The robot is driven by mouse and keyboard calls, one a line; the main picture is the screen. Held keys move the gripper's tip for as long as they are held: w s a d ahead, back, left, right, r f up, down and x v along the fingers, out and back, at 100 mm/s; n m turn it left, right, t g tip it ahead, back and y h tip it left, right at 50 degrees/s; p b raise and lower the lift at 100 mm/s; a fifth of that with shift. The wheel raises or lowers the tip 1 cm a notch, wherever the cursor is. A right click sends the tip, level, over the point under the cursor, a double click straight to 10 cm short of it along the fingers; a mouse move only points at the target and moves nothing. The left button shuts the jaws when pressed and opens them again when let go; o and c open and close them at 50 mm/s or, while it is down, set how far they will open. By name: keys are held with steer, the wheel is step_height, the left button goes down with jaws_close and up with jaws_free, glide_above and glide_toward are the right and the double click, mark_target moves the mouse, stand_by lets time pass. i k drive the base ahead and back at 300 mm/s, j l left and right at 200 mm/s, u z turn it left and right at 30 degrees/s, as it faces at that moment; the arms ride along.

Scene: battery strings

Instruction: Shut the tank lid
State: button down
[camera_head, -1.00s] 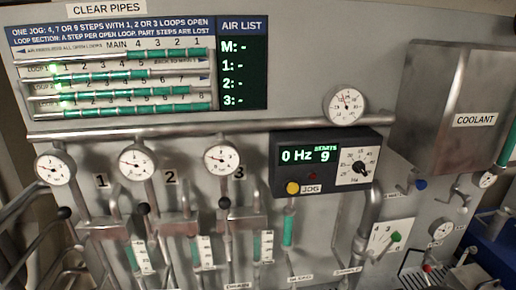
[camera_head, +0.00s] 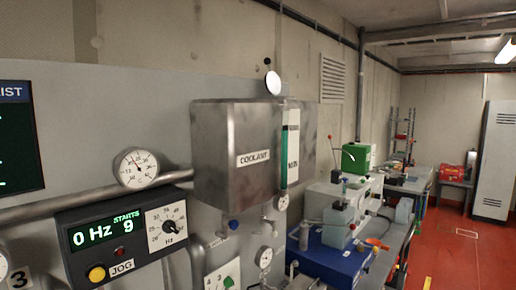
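The coolant tank (camera_head: 225,175) is a grey metal box on the panel in the middle of the head view, with a label reading COOLANT. A round pale disc (camera_head: 273,83) stands upright at the top of the tank, with a small dark knob (camera_head: 267,61) just above it. It looks like a raised lid, but I cannot tell for sure how it is joined to the tank. The tank's top opening is not visible from this angle. My gripper is not in view.
A sight tube (camera_head: 285,155) with green fluid stands at the tank's right. A pressure gauge (camera_head: 139,169) and the jog box (camera_head: 125,235), showing 0 Hz and 9 starts, are at left. A blue bench unit (camera_head: 330,258) stands lower right. The red floor (camera_head: 455,255) at right looks mostly clear.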

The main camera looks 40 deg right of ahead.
mark_target(273, 83)
steer(key=z, duration=1.3)
